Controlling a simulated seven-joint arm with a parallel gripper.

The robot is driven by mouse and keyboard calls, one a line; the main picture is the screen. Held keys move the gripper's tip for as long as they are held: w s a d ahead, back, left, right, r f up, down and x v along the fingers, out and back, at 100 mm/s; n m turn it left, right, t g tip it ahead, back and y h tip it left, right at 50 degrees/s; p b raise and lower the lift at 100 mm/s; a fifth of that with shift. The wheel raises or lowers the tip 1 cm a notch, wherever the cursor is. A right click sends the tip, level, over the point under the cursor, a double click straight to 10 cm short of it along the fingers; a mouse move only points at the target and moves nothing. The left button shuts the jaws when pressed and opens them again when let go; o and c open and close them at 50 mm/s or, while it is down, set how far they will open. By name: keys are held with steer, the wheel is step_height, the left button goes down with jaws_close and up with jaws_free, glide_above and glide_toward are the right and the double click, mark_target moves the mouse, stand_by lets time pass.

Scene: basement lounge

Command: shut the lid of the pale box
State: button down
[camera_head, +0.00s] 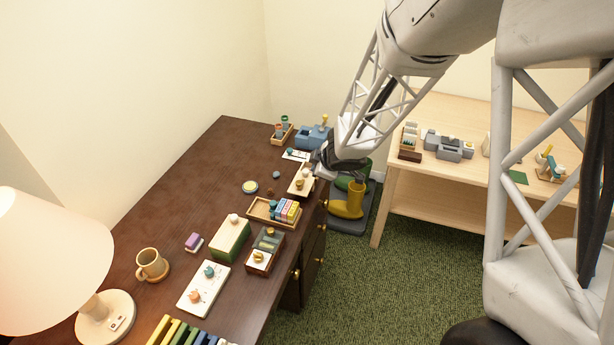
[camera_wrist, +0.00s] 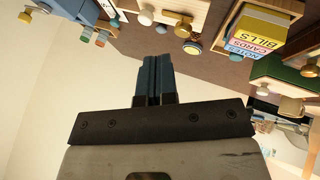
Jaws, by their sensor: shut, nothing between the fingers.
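A small pale box-like item (camera_head: 306,172) with a gold knob lies near the right edge of the dark desk. It is probably the pale box, but my gripper partly covers it and I cannot tell how its lid stands. In the wrist view a pale wooden piece (camera_wrist: 176,6) with round knobs shows at the top edge, cut off by the frame. My gripper (camera_head: 318,172) is right beside the pale item at its right end; contact cannot be made out. In the wrist view the blue fingers (camera_wrist: 156,66) are together and empty.
A tray of coloured card blocks (camera_head: 262,214) and a green box with a pale top (camera_head: 230,240) stand nearer on the desk (camera_head: 190,190). A blue device (camera_head: 312,137) stands behind. A lamp (camera_head: 50,260) and a mug (camera_head: 151,264) are at left. The desk's back left is clear.

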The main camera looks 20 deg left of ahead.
mark_target(303, 179)
steer(key=shift+x, duration=5)
steer(key=shift+w, duration=3.6)
steer(key=v, duration=1)
